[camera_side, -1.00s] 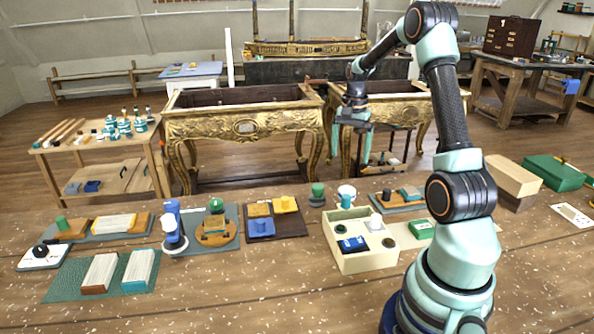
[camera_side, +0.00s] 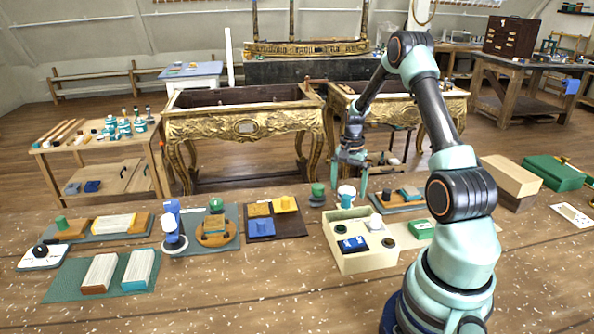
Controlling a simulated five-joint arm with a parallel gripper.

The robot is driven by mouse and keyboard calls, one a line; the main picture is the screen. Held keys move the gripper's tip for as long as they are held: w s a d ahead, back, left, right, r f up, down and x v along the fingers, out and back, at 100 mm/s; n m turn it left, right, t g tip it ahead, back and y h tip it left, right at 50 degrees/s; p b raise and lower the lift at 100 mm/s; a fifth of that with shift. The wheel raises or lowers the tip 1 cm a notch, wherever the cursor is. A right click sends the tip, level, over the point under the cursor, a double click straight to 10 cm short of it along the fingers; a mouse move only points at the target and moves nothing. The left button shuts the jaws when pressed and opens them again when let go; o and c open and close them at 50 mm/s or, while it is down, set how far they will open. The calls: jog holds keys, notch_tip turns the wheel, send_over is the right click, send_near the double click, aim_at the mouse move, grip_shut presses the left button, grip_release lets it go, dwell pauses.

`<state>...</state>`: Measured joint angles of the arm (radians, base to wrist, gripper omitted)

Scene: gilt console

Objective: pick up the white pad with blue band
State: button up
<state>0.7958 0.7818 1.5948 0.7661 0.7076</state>
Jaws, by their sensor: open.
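A small rounded white pad (camera_side: 346,192) with a bluish band low down stands at the back of the plank worktop, just behind the cream box. My gripper (camera_side: 349,178) points down, open and empty, with its fingers spread at about the pad's height or a little above. In this view one finger lies to the pad's left and the other to its right. I cannot tell how far apart in depth the fingers and the pad are, or whether they touch.
The cream box (camera_side: 368,262) with small blue and white items stands in front of the pad. A green-topped piece (camera_side: 317,194) is close on the left. A wooden block with pads (camera_side: 402,198) lies on the right. Gilt console frames (camera_side: 240,126) stand behind.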

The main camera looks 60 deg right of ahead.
aim_at(348, 188)
jog(key=shift+f, duration=0.45)
jog(key=c, duration=1.4)
jog(key=shift+r, duration=0.15)
notch_tip(348, 188, up, 20)
jog(key=o, duration=0.7)
jog(key=c, duration=0.6)
